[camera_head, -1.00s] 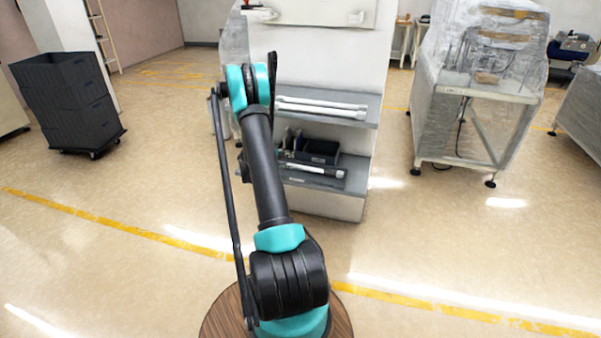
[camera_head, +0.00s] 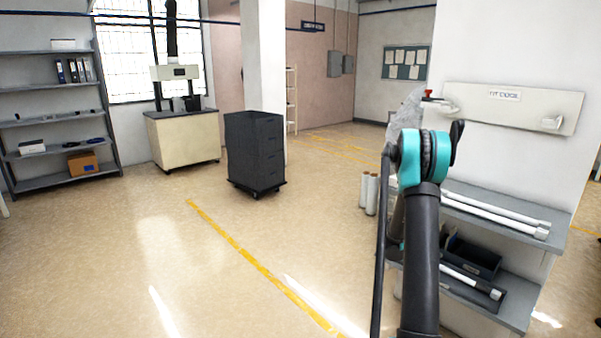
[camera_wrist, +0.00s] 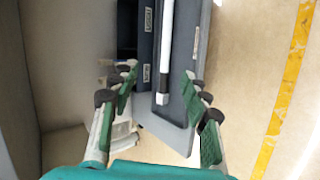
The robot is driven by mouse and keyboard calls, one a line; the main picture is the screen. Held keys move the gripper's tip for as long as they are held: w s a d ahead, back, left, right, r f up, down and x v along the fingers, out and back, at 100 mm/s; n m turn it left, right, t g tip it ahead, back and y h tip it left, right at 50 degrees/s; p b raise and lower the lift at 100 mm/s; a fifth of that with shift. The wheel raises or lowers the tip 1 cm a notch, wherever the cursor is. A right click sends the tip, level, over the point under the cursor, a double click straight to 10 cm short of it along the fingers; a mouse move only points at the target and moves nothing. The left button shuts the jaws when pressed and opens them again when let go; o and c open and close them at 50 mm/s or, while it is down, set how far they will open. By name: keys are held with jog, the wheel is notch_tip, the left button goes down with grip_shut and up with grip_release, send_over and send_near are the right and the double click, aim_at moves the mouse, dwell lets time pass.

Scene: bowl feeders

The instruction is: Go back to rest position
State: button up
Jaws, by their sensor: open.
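My gripper (camera_wrist: 160,104) is open in the wrist view, with its two green-padded fingers spread apart and nothing between them. Beyond the fingers is a shelf tray (camera_wrist: 184,108) holding a white tube with a black band (camera_wrist: 166,50). The gap between the fingers and the tray cannot be judged exactly. In the head view my arm stands in front of the shelf unit at the right, and the gripper itself is hidden behind the arm.
The shelf unit (camera_head: 555,240) carries white tubes (camera_head: 495,212) and a dark bin (camera_head: 472,258). Stacked black crates (camera_head: 255,150) stand on a wheeled base. White rolls (camera_head: 370,193) stand left of the unit.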

jog(key=s+a+r+m+y, duration=0.1)
jog(key=s+a+r+y, duration=0.3)
jog(key=s+a, duration=0.45)
jog(key=s+a+r+m+y, duration=0.1)
jog(key=s+a+r+m, duration=0.1)
jog(key=s+a+r, duration=0.45)
jog(key=s+a+f+m+y, duration=0.1)
jog(key=s+a+y, duration=0.3)
jog(key=s+a, duration=1.4)
jog(key=shift+s+f+m+t+y, duration=0.4)
jog(key=shift+s+f, duration=0.5)
jog(key=shift+s, duration=0.35)
jog(key=shift+d, duration=0.15)
